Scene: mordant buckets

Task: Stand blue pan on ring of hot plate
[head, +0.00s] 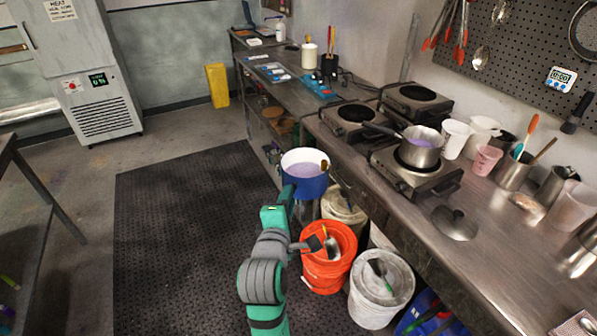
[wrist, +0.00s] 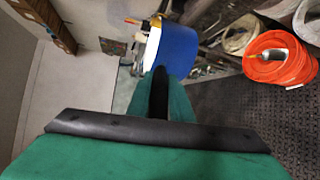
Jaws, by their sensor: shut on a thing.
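The blue pan (head: 306,187), white inside with purple content, is held in the air in front of the counter's edge. In the wrist view the blue pan (wrist: 178,50) is beyond the fingers of my gripper (wrist: 160,85). A hot plate (head: 350,130) with a bare dark ring (head: 357,112) stands on the counter, to the right of the pan. Another hot plate (head: 400,106) with a bare ring is behind it. A nearer hot plate (head: 408,184) bears a steel saucepan (head: 421,156).
The saucepan's dark handle (head: 382,130) points left, toward the bare hot plate. A loose lid (head: 455,223) lies on the steel counter (head: 490,255). An orange bucket (head: 327,270) and a white bucket (head: 380,300) stand below the counter.

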